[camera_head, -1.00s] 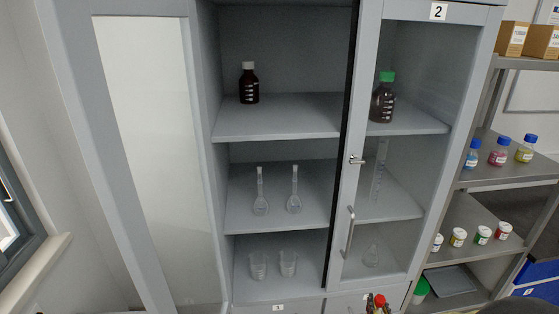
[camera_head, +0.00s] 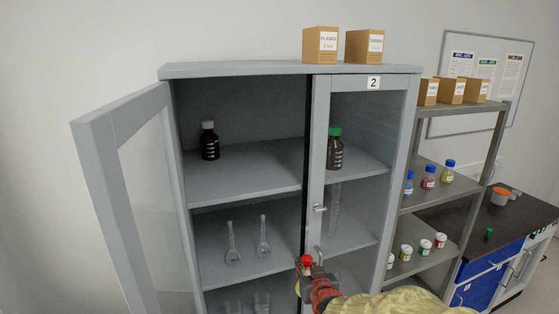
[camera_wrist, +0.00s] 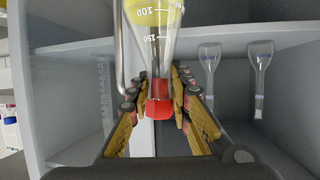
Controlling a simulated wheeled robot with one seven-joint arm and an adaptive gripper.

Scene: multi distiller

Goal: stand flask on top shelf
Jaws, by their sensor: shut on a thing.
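A conical flask with yellow contents, graduation marks and a red cap (camera_wrist: 155,22) is held in my gripper (camera_wrist: 162,88). The fingers are shut around the neck just by the cap. In the head view the red cap (camera_head: 307,260) shows beside my gripper (camera_head: 312,272), in front of the cabinet, below the top shelf's height; the flask body is hidden there. The top shelf (camera_head: 250,178) of the open left section holds a brown bottle with a white cap (camera_head: 209,143) toward the left.
The left glass door (camera_head: 135,200) stands open; the right glass door (camera_head: 345,95) is closed. Bare room lies right of the brown bottle. Two long-necked flasks (camera_head: 233,255) stand one shelf lower. A side rack (camera_head: 425,205) holds bottles and jars.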

